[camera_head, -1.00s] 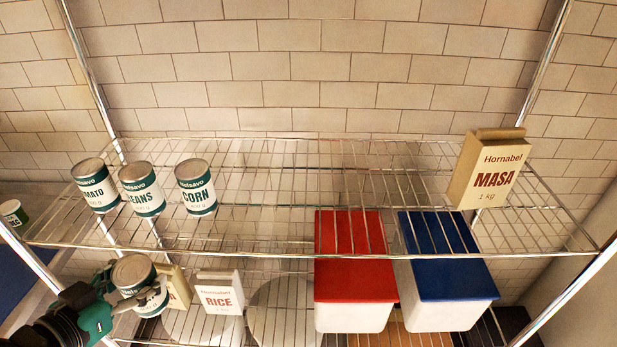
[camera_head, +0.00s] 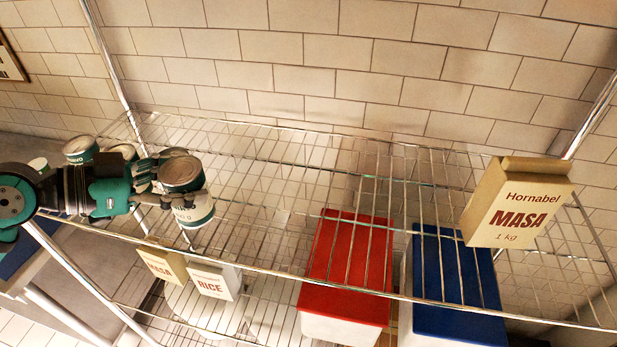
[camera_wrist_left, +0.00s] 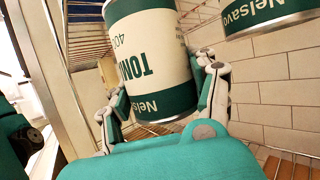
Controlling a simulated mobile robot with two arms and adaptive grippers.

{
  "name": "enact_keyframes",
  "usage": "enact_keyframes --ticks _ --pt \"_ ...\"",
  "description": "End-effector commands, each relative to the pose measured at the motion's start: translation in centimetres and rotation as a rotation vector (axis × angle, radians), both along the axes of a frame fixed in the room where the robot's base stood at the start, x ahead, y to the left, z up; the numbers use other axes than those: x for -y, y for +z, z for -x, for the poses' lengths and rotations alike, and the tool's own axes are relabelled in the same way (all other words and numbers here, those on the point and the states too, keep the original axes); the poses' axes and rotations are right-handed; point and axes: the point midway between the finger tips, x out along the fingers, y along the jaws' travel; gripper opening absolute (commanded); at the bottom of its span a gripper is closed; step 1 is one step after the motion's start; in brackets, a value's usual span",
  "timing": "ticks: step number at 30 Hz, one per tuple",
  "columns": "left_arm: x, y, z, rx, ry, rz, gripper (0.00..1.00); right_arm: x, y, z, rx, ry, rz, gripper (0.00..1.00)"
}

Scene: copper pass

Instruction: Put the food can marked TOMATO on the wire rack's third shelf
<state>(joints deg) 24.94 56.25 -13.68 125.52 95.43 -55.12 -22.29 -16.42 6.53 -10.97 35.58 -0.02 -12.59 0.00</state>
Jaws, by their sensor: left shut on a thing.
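My left gripper (camera_head: 172,184) is shut on a can with a white label and green bands. The held TOMATO can (camera_head: 196,213) is above the front left part of the wire rack's upper visible shelf (camera_head: 270,180). In the left wrist view the can (camera_wrist_left: 155,55) sits between the fingers, its partly visible lettering reading "TOM", upside down in the picture. A gap to the shelf cannot be judged. Another can (camera_head: 80,148) and a partly hidden can (camera_head: 122,151) stand behind my gripper. A neighbouring can (camera_wrist_left: 265,12) shows at the wrist view's top right. My right gripper is not in view.
A MASA box (camera_head: 518,205) stands at the upper shelf's right. The shelf's middle looks bare. Below are a RICE box (camera_head: 213,283), another MASA box (camera_head: 162,265), a red-lidded bin (camera_head: 345,265) and a blue-lidded bin (camera_head: 455,280). The shelf's front wire edge (camera_head: 290,275) runs across.

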Motion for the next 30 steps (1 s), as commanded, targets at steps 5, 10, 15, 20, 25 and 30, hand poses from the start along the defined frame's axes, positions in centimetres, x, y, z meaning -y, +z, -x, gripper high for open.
enact_keyframes --ticks 5,10,15,20,25,30 --pt "4.7 0.6 -0.3 0.005 -0.008 0.009 0.06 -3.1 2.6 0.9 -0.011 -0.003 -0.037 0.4" --pt "9.2 0.1 -0.7 0.003 -0.007 0.01 0.06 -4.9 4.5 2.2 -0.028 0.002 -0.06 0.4" --pt "12.8 -0.5 -1.0 0.003 -0.004 0.009 0.06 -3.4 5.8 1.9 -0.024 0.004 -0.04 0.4" --pt "14.3 -1.0 -1.2 0.004 0.0 0.005 0.06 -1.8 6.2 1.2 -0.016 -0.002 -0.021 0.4" --pt "14.5 -2.5 -1.2 -0.004 0.001 0.004 0.06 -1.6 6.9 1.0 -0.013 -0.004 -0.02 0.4" --pt "14.4 -4.4 -1.2 0.001 0.0 0.003 0.06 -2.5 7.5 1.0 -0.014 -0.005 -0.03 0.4"
